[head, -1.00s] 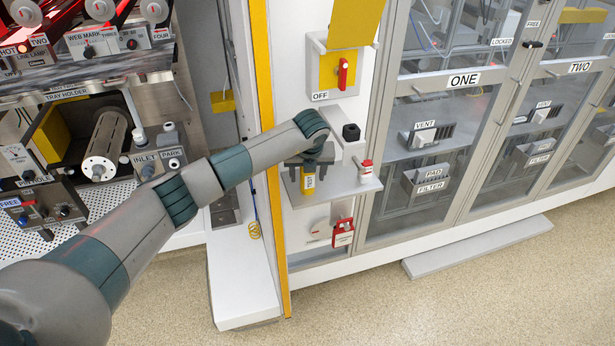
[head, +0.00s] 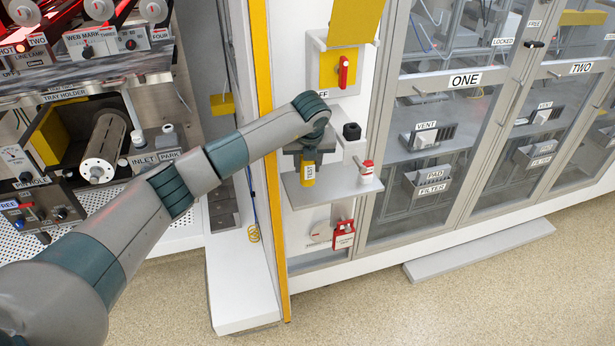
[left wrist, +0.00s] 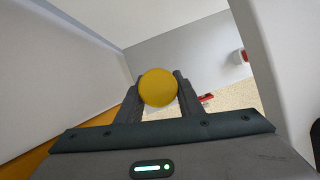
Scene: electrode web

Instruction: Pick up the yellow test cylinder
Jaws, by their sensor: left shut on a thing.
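The yellow test cylinder (head: 308,168) has a white label reading TEST and hangs upright below my left gripper (head: 308,153), over the small grey shelf (head: 335,187). In the left wrist view the cylinder's round yellow top (left wrist: 158,87) sits between the two dark fingers of my left gripper (left wrist: 159,98), which is shut on it. The cylinder's lower end appears clear of the shelf surface. My right gripper is not in view.
A small red-and-white item (head: 367,172) stands at the shelf's right end, and a black knob (head: 351,131) is above it. A red switch (head: 343,72) is higher up. A red padlock tag (head: 343,234) hangs below. A yellow post (head: 266,150) is to the left.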

